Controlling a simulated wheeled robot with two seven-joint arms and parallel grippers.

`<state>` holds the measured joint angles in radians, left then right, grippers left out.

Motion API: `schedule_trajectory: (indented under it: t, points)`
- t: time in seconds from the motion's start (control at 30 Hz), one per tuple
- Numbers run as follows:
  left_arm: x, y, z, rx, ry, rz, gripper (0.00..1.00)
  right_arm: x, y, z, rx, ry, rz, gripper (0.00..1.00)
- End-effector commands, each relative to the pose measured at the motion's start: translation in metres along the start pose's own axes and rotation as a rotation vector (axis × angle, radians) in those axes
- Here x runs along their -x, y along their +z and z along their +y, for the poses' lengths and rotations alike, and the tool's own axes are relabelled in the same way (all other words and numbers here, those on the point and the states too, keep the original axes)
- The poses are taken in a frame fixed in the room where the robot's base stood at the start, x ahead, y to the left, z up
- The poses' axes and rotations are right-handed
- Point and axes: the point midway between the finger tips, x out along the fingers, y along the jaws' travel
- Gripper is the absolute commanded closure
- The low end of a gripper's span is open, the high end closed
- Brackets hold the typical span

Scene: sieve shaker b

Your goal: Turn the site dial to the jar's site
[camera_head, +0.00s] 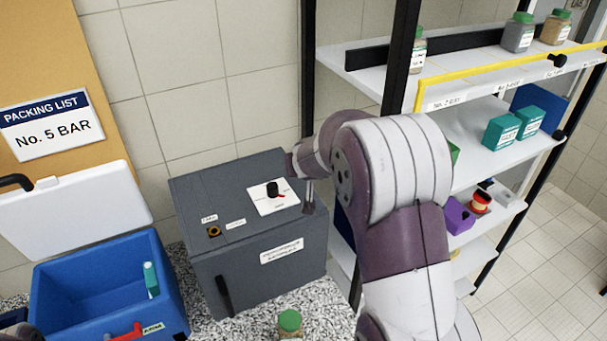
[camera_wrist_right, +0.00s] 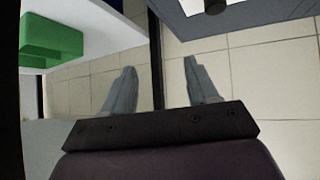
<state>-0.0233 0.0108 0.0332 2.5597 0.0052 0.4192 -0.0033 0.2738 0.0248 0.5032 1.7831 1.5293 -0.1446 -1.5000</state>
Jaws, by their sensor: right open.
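The site dial is a black knob (camera_head: 272,189) with a small red mark, on a white plate (camera_head: 262,205) on top of a grey cabinet (camera_head: 205,190). Its printed site marks are too small to read. A jar with a green lid (camera_head: 290,320) stands in front of the cabinet on the speckled counter. My right gripper (camera_head: 308,193) hangs beside the cabinet top, right of the dial and apart from it. In the right wrist view my right gripper (camera_wrist_right: 163,85) is open with nothing between its fingers. A dark knob on a pale plate (camera_wrist_right: 213,6) shows at that view's top. My left gripper is not visible.
A shelf rack (camera_head: 480,155) with jars and boxes stands right, its dark post (camera_head: 402,55) behind my arm. A blue open cooler (camera_head: 100,290) is left of the cabinet. A packing list sign (camera_head: 52,125) reads "No. 5 BAR".

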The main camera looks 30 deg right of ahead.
Motion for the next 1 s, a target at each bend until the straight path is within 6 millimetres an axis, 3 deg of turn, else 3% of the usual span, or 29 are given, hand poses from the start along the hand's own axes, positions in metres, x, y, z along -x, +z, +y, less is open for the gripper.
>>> schedule_trajectory:
  t: [0.03,0.1,0.2,0.33,0.53,0.7,1.0]
  points:
    - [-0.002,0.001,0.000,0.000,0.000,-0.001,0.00,-0.002,0.017,-0.020,0.067,-0.099,-0.032,0.42]
    - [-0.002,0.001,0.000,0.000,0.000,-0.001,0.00,0.001,0.025,-0.043,0.137,-0.216,-0.048,0.42]
    - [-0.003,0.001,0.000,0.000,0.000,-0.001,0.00,0.002,0.028,-0.059,0.174,-0.294,-0.049,0.42]
    - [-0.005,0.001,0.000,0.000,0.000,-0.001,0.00,-0.017,0.030,-0.066,0.181,-0.300,-0.049,0.42]
    - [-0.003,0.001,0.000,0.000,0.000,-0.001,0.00,-0.068,0.032,-0.081,0.178,-0.298,-0.049,0.42]
    - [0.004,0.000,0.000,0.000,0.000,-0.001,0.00,-0.098,0.032,-0.090,0.177,-0.296,-0.047,0.42]
    - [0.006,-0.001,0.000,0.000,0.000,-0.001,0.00,-0.117,0.034,-0.095,0.177,-0.295,-0.045,0.42]
